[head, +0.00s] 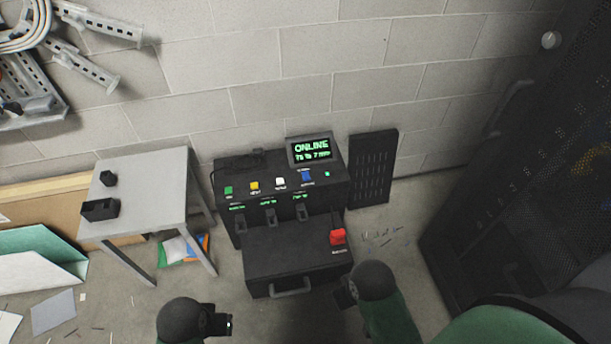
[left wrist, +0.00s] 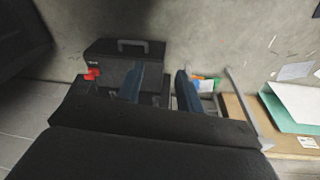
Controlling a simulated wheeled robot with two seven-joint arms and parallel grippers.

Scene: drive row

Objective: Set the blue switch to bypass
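The blue switch (head: 306,175) is on the top panel of a black console (head: 235,178), right of the green, yellow and white switches. Its label is too small to read and I cannot tell its position. A screen (head: 311,150) above it reads ONLINE. My left gripper (head: 223,322) is low in the head view, in front of the console and well away from the switch. In the left wrist view its two fingers (left wrist: 160,88) are apart with nothing between them. My right gripper (head: 345,294) is near the console's lower right front; its fingers are not clear.
A red switch (head: 337,237) is on the console's lower ledge, above a front handle (head: 290,288). A grey table (head: 155,180) with two small black objects stands left. A dark mesh cabinet (head: 500,190) stands right. Debris (head: 385,238) lies on the floor.

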